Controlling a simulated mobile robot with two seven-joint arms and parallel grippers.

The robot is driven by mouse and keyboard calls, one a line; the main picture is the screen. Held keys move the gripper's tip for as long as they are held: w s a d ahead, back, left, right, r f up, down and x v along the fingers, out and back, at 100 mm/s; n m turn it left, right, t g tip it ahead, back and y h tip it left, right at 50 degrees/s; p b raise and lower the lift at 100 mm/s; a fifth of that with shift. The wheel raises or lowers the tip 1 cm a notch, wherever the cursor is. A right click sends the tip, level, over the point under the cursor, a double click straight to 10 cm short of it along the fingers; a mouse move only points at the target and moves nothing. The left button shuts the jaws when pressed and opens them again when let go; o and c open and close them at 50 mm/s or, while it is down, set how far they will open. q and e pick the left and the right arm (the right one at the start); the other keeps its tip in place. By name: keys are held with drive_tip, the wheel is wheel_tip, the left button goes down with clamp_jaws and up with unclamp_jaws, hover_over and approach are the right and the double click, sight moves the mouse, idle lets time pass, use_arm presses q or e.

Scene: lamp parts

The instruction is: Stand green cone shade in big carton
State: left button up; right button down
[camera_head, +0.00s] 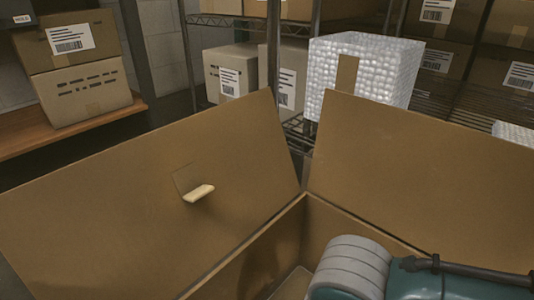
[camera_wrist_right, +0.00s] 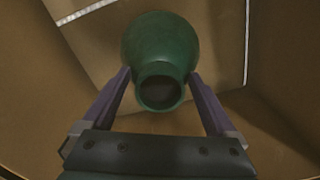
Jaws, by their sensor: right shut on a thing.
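The green cone shade (camera_wrist_right: 158,50) is in the right wrist view, its narrow open neck facing the camera and its wider part beyond. My right gripper (camera_wrist_right: 160,82) is shut on the shade, one finger on each side near the neck. Cardboard walls of the big carton (camera_wrist_right: 270,95) surround it in that view. In the head view the big carton (camera_head: 405,165) stands open with its flaps spread. My right arm reaches over it at the lower right and hides part of the inside. The shade and right gripper are hidden there. My left gripper is not in view.
A bubble-wrapped box (camera_head: 362,75) stands on a wire shelf behind the carton. Closed boxes (camera_head: 85,90) sit on a wooden shelf at the left. A pale tab (camera_head: 199,193) sticks out from the left flap.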

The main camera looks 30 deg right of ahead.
wheel_tip(320, 180, down, 4)
drive_tip(key=b, duration=0.2)
drive_tip(key=shift+b, duration=0.4)
drive_tip(key=shift+r, duration=0.2)
drive_tip(key=shift+f, duration=0.15)
unclamp_jaws()
